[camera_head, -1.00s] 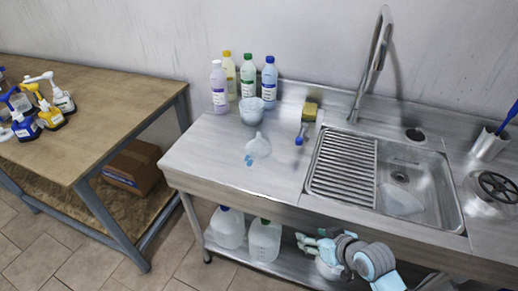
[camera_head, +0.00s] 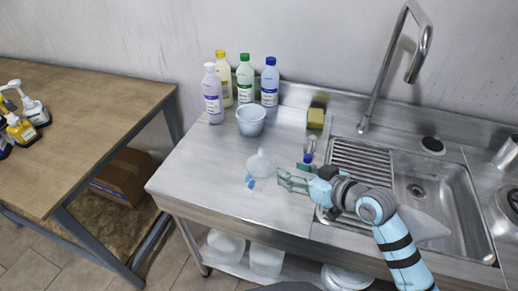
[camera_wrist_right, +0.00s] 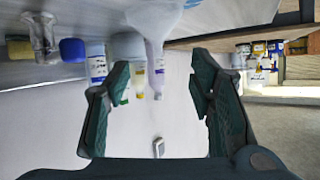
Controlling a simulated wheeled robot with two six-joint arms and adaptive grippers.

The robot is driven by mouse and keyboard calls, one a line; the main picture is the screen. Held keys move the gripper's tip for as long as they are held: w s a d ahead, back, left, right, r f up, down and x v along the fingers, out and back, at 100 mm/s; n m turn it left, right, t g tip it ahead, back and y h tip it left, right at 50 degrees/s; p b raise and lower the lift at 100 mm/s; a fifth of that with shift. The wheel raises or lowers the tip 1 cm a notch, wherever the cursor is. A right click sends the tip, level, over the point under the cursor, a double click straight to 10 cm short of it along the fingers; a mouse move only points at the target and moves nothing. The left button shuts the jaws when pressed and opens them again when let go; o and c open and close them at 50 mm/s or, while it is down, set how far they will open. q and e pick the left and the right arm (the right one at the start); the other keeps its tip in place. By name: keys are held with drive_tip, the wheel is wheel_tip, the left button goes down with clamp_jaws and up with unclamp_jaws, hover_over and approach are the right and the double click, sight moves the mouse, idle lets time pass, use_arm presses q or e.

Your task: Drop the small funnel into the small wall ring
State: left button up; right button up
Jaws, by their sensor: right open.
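The small funnel (camera_head: 261,164) is whitish and translucent. It stands mouth down on the steel counter (camera_head: 205,170), spout up, with a small blue piece (camera_head: 251,182) at its front edge. My right gripper (camera_head: 289,172) is open and empty, just right of the funnel and apart from it. In the right wrist view, where the counter is at the top, the funnel's spout (camera_wrist_right: 155,45) shows ahead between the open fingers (camera_wrist_right: 160,85). I cannot make out a small wall ring in either view. My left gripper is out of view.
A grey-white bucket (camera_head: 251,120) and several bottles (camera_head: 245,77) stand behind the funnel. A small clear blue-capped container (camera_head: 309,150) and a sponge (camera_head: 315,118) are near the sink (camera_head: 465,215). The tall tap (camera_head: 375,85) rises behind. Counter left of the funnel is clear.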

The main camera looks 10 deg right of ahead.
approach(262, 151)
wheel_tip(262, 151, down, 2)
drive_tip(key=shift+d+f, duration=0.1)
drive_tip(key=shift+d, duration=0.1)
drive_tip(key=x, duration=0.2)
drive_tip(key=b+x, duration=0.1)
drive_tip(key=x, duration=0.2)
drive_tip(key=shift+s+a, duration=0.1)
drive_tip(key=shift+a, duration=0.2)
drive_tip(key=w, duration=0.1)
drive_tip(key=w+a, duration=0.1)
drive_tip(key=w, duration=0.1)
drive_tip(key=w+f+b, duration=0.1)
drive_tip(key=w, duration=0.1)
drive_tip(key=shift+w+a+f, duration=0.1)
drive_tip(key=shift+w+a, duration=0.1)
drive_tip(key=shift+a, duration=0.15)
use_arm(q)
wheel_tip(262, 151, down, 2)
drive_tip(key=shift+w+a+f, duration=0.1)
use_arm(e)
drive_tip(key=shift+s, duration=0.1)
drive_tip(key=c, duration=1.2)
drive_tip(key=shift+o, duration=0.2)
